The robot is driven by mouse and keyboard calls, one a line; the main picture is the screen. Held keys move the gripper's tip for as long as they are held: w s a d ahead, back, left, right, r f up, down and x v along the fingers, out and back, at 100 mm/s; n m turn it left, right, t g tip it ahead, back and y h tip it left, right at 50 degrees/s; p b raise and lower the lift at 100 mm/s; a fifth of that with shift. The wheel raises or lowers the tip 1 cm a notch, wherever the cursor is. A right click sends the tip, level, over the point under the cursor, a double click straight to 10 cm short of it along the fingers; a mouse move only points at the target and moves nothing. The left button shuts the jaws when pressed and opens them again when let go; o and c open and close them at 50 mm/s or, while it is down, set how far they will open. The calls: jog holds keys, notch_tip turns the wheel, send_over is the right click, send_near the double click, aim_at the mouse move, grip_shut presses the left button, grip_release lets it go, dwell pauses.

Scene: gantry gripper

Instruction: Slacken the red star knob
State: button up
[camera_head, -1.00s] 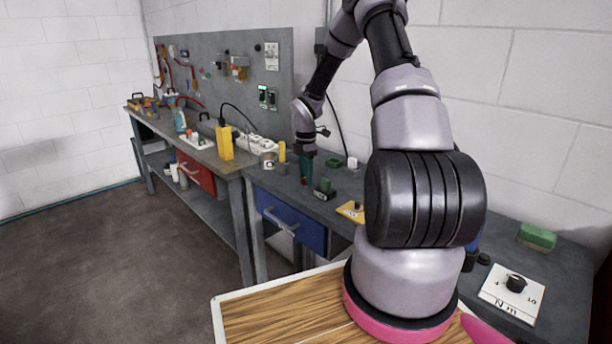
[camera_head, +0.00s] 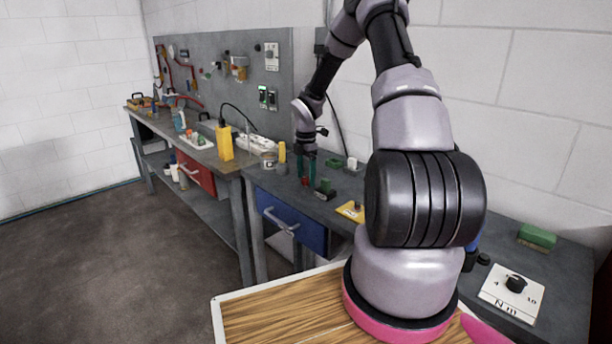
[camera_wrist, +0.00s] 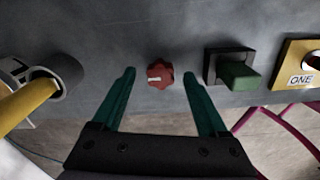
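The red star knob (camera_wrist: 160,74) sits on the grey bench top, upper middle in the wrist view, with a pale line across its top. It shows small in the head view (camera_head: 305,182), below my gripper. My gripper (camera_wrist: 158,74) has teal fingers, spread wide apart. In the wrist view one fingertip is left of the knob and one right, with a gap on each side. Nothing is held. In the head view my gripper (camera_head: 306,165) points down over the bench.
A green block on a dark base (camera_wrist: 236,72) stands close right of the knob. A yellow plate marked ONE (camera_wrist: 298,66) is further right. A yellow cylinder in a grey ring (camera_wrist: 30,98) is at the left. The bench's front edge is close to the knob.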

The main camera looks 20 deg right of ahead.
notch_tip(320, 180, up, 11)
dwell(0.6)
dwell(0.3)
notch_tip(320, 180, up, 9)
jog(key=m+t, duration=0.1)
jog(key=m, duration=0.4)
send_over(306, 178)
jog(key=s+a, duration=0.2)
jog(key=s, duration=0.3)
jog(key=s+a+r+m+t, duration=0.2)
jog(key=s+a+r+m, duration=0.2)
jog(key=s+r+m, duration=0.45)
jog(key=s+a+r+m+t, duration=0.1)
jog(key=s+r+m, duration=0.2)
jog(key=s, duration=0.3)
jog(key=s+a+r+m+t+y, duration=0.1)
jog(key=s+a+r+m, duration=0.1)
jog(key=s, duration=0.4)
jog(key=s+a+r+m+t+y, duration=0.1)
jog(key=s+r+m+t, duration=0.1)
jog(key=s+r+m, duration=0.2)
jog(key=shift+s+a+r+m, duration=0.15)
jog(key=shift+s+a+m, duration=0.05)
jog(key=shift+s+m, duration=0.95)
